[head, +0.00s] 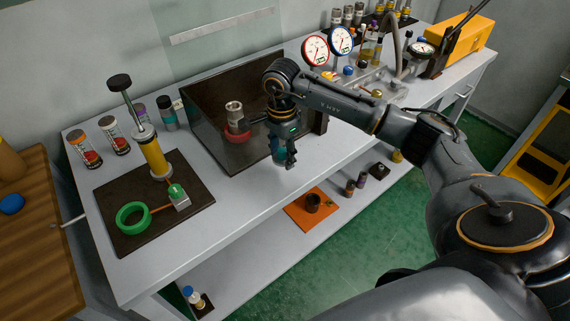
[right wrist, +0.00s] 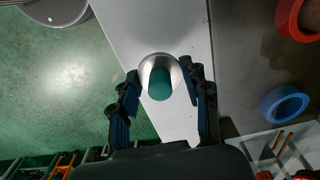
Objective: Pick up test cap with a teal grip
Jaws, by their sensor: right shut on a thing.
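The test cap (right wrist: 160,83) shows in the right wrist view as a teal grip on a silvery round body. It lies between the two dark fingers of my right gripper (right wrist: 160,72), which is shut on it. The cap is mostly hidden there by the fingers. I cannot tell whether the cap touches the bench or hangs above it. My left gripper is not in view.
A dark tray (head: 215,95) holds a red ring (head: 237,136) and a grey pipe piece (head: 234,113). On the left, a dark mat (head: 185,205) carries a green ring (head: 132,216) and a yellow pump (head: 153,157). Two round gauges stand behind my arm. An orange mat (head: 300,222) lies on the lower shelf.

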